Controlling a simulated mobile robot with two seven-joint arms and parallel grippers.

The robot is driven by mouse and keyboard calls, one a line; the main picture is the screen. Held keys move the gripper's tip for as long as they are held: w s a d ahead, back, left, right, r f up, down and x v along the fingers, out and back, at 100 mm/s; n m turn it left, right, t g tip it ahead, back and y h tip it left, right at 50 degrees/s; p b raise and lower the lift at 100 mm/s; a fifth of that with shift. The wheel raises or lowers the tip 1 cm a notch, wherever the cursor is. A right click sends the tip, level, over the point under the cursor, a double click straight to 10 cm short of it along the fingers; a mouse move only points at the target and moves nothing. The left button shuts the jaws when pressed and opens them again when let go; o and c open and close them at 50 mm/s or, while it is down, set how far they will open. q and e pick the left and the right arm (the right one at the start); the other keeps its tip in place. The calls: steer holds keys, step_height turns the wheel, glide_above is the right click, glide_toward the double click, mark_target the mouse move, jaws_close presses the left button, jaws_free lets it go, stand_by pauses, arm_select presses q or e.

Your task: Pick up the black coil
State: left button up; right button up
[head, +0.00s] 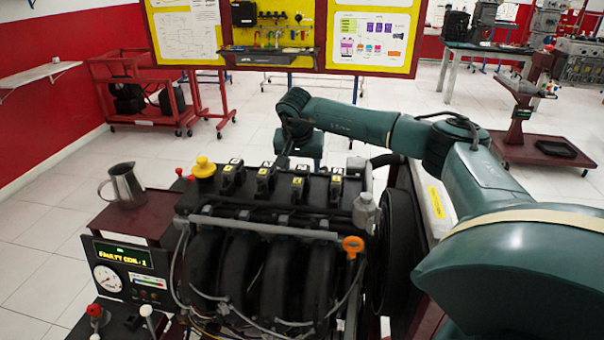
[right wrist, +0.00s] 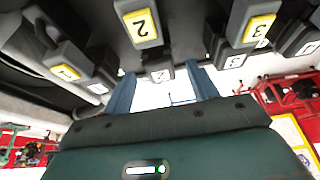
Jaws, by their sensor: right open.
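Several black coils with yellow number labels sit in a row on top of the engine (head: 270,225). In the right wrist view, coil 1 (right wrist: 48,45) is at left, coil 2 (right wrist: 138,12) at upper middle and coil 3 (right wrist: 243,12) at upper right. White-labelled tags 1, 2 and 3 sit beside them. My right gripper (right wrist: 163,92) is open, its two blue fingers apart, with the white tag 2 (right wrist: 161,73) showing between their tips. In the head view it is behind the coils, partly hidden by them. My left gripper is not in view.
A panel display (head: 122,256) at left seems to read "FAULTY COIL: 1". A metal jug (head: 125,186) stands on a dark red stand left of the engine. A yellow cap (head: 203,167) and an orange dipstick handle (head: 353,245) stick up from the engine.

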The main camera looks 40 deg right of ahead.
steer(key=shift+c, duration=0.5)
steer(key=c, duration=1.1)
steer(key=shift+o, duration=0.2)
steer(key=shift+r, duration=0.15)
